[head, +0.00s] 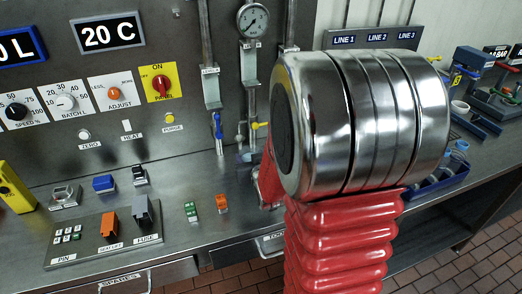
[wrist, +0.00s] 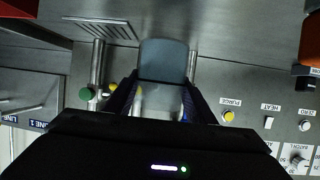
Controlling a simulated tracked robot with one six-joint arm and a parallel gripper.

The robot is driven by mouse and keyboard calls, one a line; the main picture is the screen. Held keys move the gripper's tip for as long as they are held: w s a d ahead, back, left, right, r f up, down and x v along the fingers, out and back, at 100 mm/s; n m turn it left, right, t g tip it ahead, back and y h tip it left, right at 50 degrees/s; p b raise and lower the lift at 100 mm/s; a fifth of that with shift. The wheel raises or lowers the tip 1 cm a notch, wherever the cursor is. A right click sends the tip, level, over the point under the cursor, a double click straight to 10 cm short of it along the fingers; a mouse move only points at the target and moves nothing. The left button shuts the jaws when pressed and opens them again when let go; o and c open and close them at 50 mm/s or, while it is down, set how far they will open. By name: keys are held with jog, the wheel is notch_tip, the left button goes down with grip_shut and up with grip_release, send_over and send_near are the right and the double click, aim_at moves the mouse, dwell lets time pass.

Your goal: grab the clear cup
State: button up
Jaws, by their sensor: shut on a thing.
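The clear cup (wrist: 163,62) shows in the wrist view as a greyish see-through shape with a pale rounded end. It sits between the two dark fingers of my gripper (wrist: 161,98), which is shut on it. The lower part of the cup is partly hidden by the fingers and the dark gripper body. In the head view my own silver and red arm blocks the gripper and the cup.
The steel panel carries pipes, a gauge (head: 252,20), a blue-handled valve (head: 218,130) and a yellow purge button (head: 170,118). In the wrist view a green knob (wrist: 86,94) is left of my gripper. Switch blocks stand on the bench (head: 165,220).

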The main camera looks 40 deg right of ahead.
jog(key=shift+s+a, duration=0.15)
jog(key=shift+a, duration=0.45)
jog(key=shift+s+a, duration=0.15)
jog(key=shift+a, duration=0.45)
